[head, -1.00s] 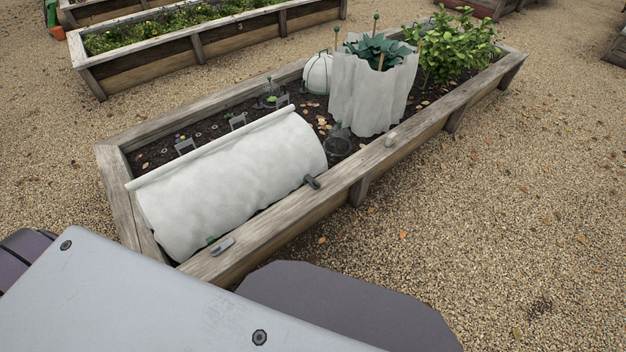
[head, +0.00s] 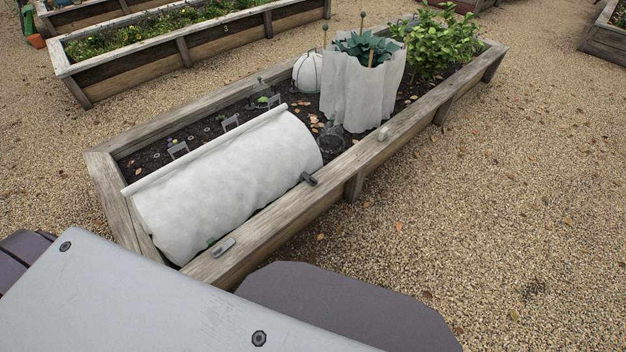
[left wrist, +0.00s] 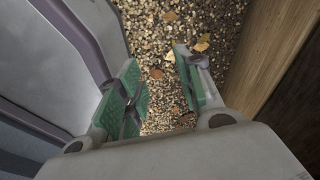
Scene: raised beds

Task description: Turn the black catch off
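The black catch (head: 309,178) sits on the near rim of the raised bed (head: 268,226), at the right end of a white fleece cover (head: 232,180). A grey catch (head: 223,247) lies on the same rim nearer to me, by the cover's left end. My left gripper (left wrist: 160,88) shows only in the left wrist view. Its green-padded fingers are apart with nothing between them, over gravel and close beside wooden boards. No gripper shows in the head view, and my right gripper is out of sight.
A pale knob-like piece (head: 383,133) sits farther along the near rim. Glass jars, a white dome (head: 309,73), a fleece-wrapped plant (head: 362,90) and a leafy bush (head: 440,45) stand in the bed. Gravel (head: 480,220) right of the bed is open.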

